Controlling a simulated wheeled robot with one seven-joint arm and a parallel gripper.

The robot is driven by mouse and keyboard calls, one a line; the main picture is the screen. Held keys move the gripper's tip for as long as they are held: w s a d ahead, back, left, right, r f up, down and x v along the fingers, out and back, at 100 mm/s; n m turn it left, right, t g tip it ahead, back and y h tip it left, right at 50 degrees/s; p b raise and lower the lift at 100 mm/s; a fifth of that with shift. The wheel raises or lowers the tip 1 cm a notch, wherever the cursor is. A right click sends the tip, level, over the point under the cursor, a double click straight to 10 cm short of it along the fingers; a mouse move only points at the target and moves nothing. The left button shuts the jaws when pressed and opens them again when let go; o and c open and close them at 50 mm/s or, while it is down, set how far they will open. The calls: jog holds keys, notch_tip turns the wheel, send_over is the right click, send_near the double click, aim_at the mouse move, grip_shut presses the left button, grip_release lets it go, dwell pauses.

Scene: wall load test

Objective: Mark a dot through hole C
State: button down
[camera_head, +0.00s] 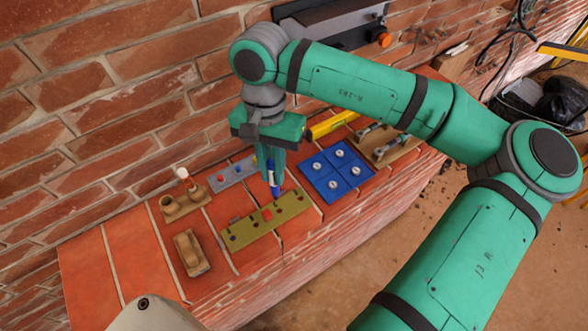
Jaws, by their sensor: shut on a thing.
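An olive-green plate (240,231) with a row of dark holes lies on the brick ledge, with a small red patch (267,214) near its middle. The hole letters are too small to read, so I cannot tell which hole is C. My gripper (271,164) is above the far side of the plate, pointing down, shut on a blue marker (274,188). The marker is about upright, with its lower end at or just above the plate, right of the red patch. I cannot tell whether the tip touches the plate or is in a hole.
A blue tray (318,189) with several round white pieces lies right of the plate. A grey strip (222,182) with coloured knobs, a wooden holder (173,213) and a wooden block (190,250) are to the left. A yellow bar (333,124) lies behind, near the brick wall.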

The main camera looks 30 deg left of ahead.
aim_at(277, 188)
jog(key=shift+w+d, duration=0.1)
jog(key=shift+d, duration=0.05)
jog(key=shift+d+f, duration=0.15)
jog(key=shift+f, duration=2.5)
jog(key=shift+f, duration=0.85)
dwell(0.9)
jog(key=shift+r, duration=3)
